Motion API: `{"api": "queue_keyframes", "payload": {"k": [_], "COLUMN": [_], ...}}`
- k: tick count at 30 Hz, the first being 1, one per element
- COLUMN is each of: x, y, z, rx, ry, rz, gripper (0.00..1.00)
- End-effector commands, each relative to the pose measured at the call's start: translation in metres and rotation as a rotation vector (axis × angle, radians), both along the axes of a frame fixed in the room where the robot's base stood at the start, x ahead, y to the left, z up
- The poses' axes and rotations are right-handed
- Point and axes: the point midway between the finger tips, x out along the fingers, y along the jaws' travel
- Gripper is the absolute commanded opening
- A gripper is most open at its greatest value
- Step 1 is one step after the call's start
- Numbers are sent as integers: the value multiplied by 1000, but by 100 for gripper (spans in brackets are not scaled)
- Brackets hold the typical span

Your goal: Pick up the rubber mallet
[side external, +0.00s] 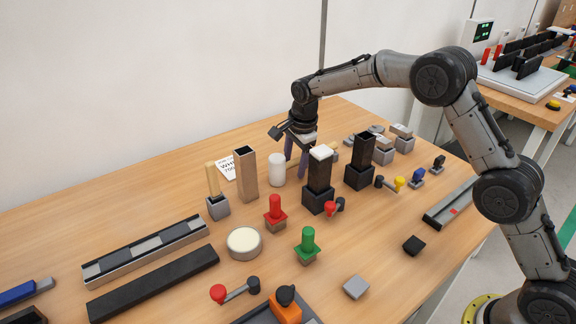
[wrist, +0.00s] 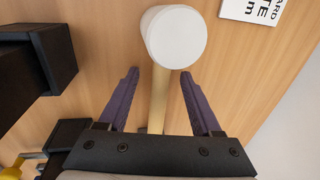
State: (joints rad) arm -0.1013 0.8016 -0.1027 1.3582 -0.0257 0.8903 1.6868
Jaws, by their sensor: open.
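The rubber mallet has a white cylindrical head (side external: 277,169) standing on end on the wooden table in the side external view. In the wrist view its head (wrist: 176,37) is at the top, and its pale wooden handle (wrist: 158,100) runs down from it. My gripper (side external: 296,170) is open, pointing down just right of the head in the side external view. In the wrist view its two purple fingers (wrist: 160,74) lie on either side of the handle, with visible gaps. The handle's lower end is hidden behind the gripper body. I cannot tell the fingertips' exact height.
A black block with a white top (side external: 319,180) stands right of the gripper, with another black block (side external: 360,161) beyond. A tall brown box (side external: 245,174) stands left of the mallet head. A white printed card (wrist: 252,10) lies nearby. Red and green knobs stand in front.

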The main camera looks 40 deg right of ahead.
Motion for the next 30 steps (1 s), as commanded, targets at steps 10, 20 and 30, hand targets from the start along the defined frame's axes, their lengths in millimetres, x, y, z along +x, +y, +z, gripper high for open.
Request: {"api": "queue_keyframes", "payload": {"k": [10, 20, 30], "x": [1, 1, 1], "y": [0, 0, 0], "z": [-6, -5, -5], "rx": [0, 0, 0], "ry": [-1, -1, -1], "rz": [0, 0, 0], "gripper": [60, 1, 0]}}
